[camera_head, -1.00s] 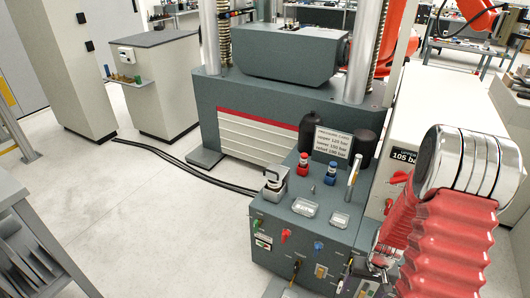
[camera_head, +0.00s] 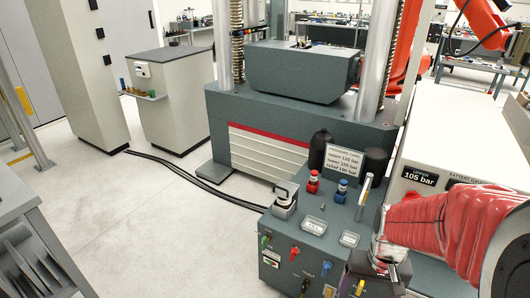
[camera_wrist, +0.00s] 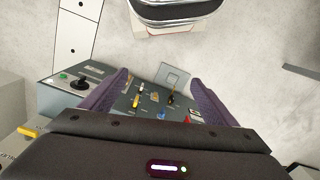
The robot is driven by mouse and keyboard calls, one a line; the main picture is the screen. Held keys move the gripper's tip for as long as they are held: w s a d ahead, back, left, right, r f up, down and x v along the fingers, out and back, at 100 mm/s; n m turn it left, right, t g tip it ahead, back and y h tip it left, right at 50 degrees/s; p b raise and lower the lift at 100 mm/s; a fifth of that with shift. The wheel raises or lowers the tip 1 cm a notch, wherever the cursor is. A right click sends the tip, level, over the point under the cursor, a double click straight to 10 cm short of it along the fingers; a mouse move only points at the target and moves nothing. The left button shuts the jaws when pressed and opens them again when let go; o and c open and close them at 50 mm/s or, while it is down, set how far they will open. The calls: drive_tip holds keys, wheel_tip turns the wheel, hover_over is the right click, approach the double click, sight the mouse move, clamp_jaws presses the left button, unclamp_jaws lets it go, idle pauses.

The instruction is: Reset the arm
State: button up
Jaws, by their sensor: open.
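My arm (camera_head: 440,222), in a red ribbed sleeve, reaches in from the right edge in the head view. It lies low, over the right side of the grey control console (camera_head: 318,262). In the wrist view the two purple fingers of my gripper (camera_wrist: 160,92) stand wide apart with nothing held between them. The console (camera_wrist: 135,92) shows beyond and between the fingers, with small coloured knobs on its face. In the head view the gripper's fingers cannot be made out clearly.
A pressure card (camera_head: 343,161) stands on the console behind red (camera_head: 313,183) and blue (camera_head: 341,190) knobs. A white cabinet reading 105 bar (camera_head: 455,130) is close behind my arm. The testing machine (camera_head: 280,117) stands behind. Floor at left (camera_head: 150,230) is clear, apart from cables.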

drive_tip(key=s+a+r+n+t, duration=0.1)
drive_tip(key=a+r+t, duration=0.1)
drive_tip(key=r, duration=0.4)
drive_tip(key=s+a+r+n+t, duration=0.1)
drive_tip(key=s+a+r+t, duration=0.1)
drive_tip(key=a+r, duration=0.2)
drive_tip(key=s+a+r+n+t, duration=0.1)
drive_tip(key=s+a+r+t, duration=0.1)
drive_tip(key=r, duration=0.6)
drive_tip(key=shift+a, duration=0.4)
drive_tip(key=shift+r, duration=0.1)
